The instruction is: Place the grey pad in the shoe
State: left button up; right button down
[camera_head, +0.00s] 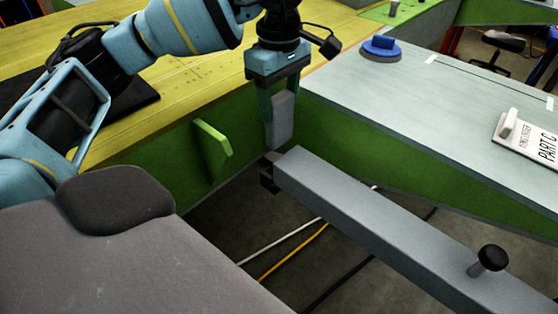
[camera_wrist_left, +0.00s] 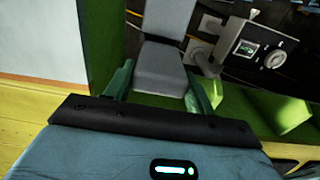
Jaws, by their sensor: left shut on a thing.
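My left gripper (camera_head: 277,98) points down and is shut on the grey pad (camera_head: 281,122). The pad is a pale grey block hanging between the fingers. In the left wrist view, the pad (camera_wrist_left: 162,68) sits between the two green fingertips of the left gripper (camera_wrist_left: 158,86). The bracket's inside is hidden. My right gripper is not in view.
A green panel (camera_head: 350,142) edges the grey table (camera_head: 440,125) behind the beam. A green fin (camera_head: 212,148) projects left of the gripper. A black knob (camera_head: 491,258) stands on the beam. A blue disc (camera_head: 380,48) and a "PART C" board (camera_head: 530,140) lie on the table.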

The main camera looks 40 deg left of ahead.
aim_at(279, 142)
pick_arm(q)
jog(key=shift+f, duration=5)
jog(key=shift+f, duration=0.1)
jog(key=o, duration=1)
notch_tip(279, 142, up, 12)
jog(key=shift+r, duration=0.15)
